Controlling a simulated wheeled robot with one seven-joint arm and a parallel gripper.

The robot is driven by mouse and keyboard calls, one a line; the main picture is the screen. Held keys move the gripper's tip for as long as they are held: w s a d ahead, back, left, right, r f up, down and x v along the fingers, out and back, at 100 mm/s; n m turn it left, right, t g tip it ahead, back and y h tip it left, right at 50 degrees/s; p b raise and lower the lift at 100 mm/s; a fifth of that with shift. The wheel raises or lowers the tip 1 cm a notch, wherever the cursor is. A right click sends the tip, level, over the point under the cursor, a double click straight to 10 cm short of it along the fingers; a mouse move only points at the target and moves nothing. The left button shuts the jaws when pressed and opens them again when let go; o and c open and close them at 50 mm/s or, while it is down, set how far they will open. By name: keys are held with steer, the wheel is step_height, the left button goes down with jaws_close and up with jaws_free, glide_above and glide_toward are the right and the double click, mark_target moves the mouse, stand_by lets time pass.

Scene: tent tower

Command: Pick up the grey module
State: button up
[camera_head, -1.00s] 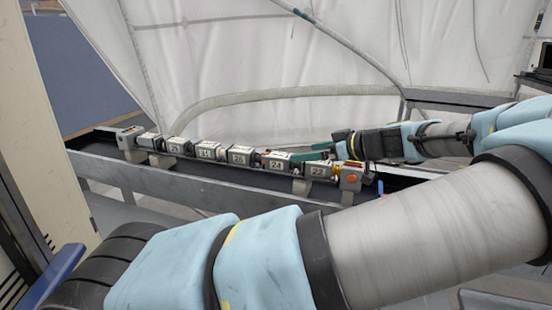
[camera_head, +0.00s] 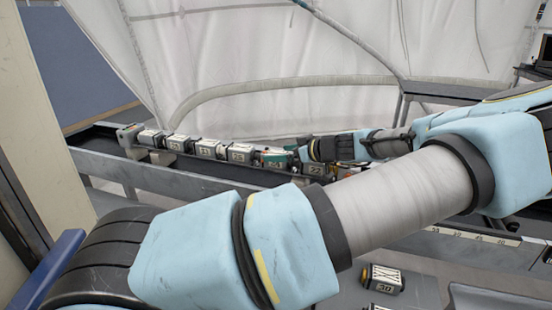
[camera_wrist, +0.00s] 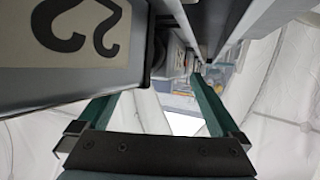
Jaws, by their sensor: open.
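Several modules with grey-black bodies and numbered cream labels stand in a row along the rail, such as the one marked 26 (camera_head: 240,153). I cannot tell which one the task means. My gripper (camera_head: 277,157) has green fingers and is at the right part of the row, at or just over a module there that it mostly hides. In the wrist view my gripper (camera_wrist: 165,85) is open, with its fingers well apart. A grey module (camera_wrist: 65,50) with a large "2" on its cream label fills the upper left, very close to and partly covering the left finger. Contact is unclear.
The module marked 22 (camera_head: 316,169) sits at the right end, partly behind my arm. A grey end block (camera_head: 130,136) closes the left end. Another module (camera_head: 383,279) lies low at the right. White tent fabric (camera_head: 260,60) hangs close behind the rail (camera_head: 160,180).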

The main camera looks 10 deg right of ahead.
steer(key=shift+f, duration=0.1)
jaws_close()
stand_by(0.7)
